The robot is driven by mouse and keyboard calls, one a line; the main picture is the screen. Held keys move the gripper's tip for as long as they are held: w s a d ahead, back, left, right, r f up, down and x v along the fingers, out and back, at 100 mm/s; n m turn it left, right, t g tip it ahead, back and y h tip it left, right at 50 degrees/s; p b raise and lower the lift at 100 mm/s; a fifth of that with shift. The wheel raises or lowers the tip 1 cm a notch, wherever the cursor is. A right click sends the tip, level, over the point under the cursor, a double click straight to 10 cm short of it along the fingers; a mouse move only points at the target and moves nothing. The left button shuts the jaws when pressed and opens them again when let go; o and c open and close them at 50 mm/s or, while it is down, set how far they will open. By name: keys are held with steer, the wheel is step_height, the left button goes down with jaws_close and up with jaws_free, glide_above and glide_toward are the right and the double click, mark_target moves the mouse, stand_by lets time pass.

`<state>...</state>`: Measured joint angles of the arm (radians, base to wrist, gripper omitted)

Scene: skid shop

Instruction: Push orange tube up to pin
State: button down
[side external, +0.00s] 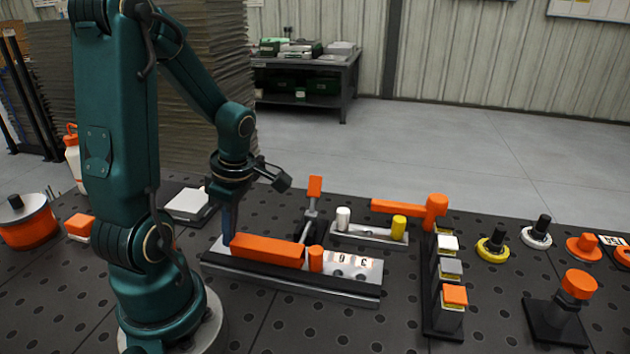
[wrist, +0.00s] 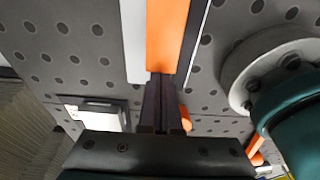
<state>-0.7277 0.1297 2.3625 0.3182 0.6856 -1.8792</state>
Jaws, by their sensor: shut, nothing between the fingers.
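The orange tube (side external: 268,250) lies lengthwise on a grey metal rail fixture (side external: 345,268). A short upright orange pin (side external: 315,259) stands on the fixture at the tube's right end. Only a very thin gap, if any, shows between them; I cannot tell whether they touch. My gripper (side external: 229,241) points down at the tube's left end, fingers shut and empty. In the wrist view the tube (wrist: 166,36) runs away from my shut fingertips (wrist: 162,80), which are at or very near its near end. The pin is not clearly visible there.
A black clamp with an orange handle (side external: 314,188) stands behind the fixture. A small tray (side external: 368,234) holds a white and a yellow cylinder. An orange mallet (side external: 410,208) and a row of colored blocks (side external: 450,270) are to the right. The front table area is clear.

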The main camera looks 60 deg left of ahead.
steer(key=shift+w+d, duration=0.35)
steer(key=shift+s+a, duration=0.1)
stand_by(0.4)
steer(key=shift+s+a, duration=0.35)
step_height(320, 180, up, 7)
stand_by(0.6)
